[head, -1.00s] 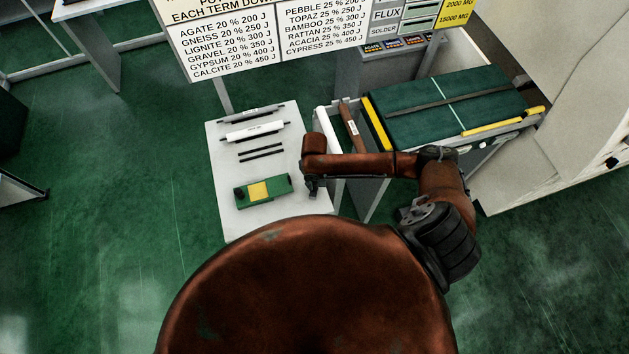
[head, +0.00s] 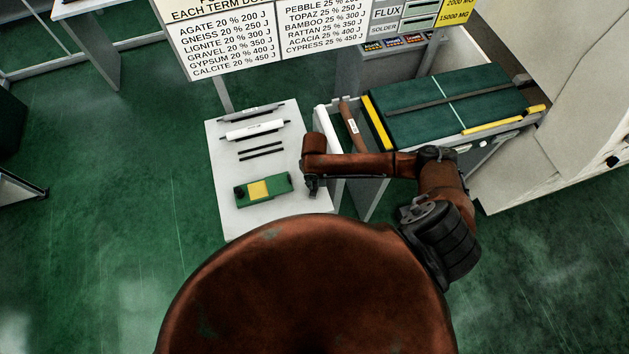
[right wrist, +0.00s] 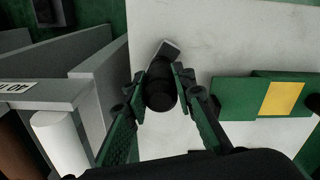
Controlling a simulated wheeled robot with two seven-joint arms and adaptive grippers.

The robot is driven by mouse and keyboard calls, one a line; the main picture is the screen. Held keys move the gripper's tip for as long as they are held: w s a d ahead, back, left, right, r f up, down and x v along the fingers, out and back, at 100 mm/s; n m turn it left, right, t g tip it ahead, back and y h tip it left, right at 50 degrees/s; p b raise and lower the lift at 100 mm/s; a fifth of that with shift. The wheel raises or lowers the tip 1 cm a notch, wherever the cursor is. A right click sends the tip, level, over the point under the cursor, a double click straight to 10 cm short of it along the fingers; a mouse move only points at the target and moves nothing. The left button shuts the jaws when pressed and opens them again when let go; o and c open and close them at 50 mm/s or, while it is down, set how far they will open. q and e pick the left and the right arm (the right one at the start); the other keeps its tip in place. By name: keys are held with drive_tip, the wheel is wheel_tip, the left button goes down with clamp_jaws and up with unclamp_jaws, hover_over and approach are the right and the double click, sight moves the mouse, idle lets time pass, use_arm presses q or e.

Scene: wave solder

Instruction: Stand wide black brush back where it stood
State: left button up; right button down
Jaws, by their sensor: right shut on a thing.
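My right gripper (head: 312,191) is over the right edge of the white table (head: 226,212). In the right wrist view my right gripper (right wrist: 161,88) is shut on the black brush (right wrist: 160,93), with a finger on each side of its dark round handle. I see the handle nearly end-on, with a greyish flat part showing beyond it over the white top. I cannot tell whether the brush touches the table. In the head view the brush is hidden or too dark to tell from the gripper. My left gripper is in no view.
A green device with a yellow patch (head: 259,189) lies on the table left of the gripper. Two black rods (head: 261,151) and a white roller (head: 255,131) lie farther back. A grey-walled rack with a white roll (head: 326,126) and a brown roll (head: 350,125) stands close at right.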

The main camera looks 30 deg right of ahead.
drive_tip(key=c, duration=1.5)
unclamp_jaws()
drive_tip(key=shift+c, duration=0.2)
wheel_tip(320, 180, up, 12)
drive_tip(key=shift+f, duration=0.1)
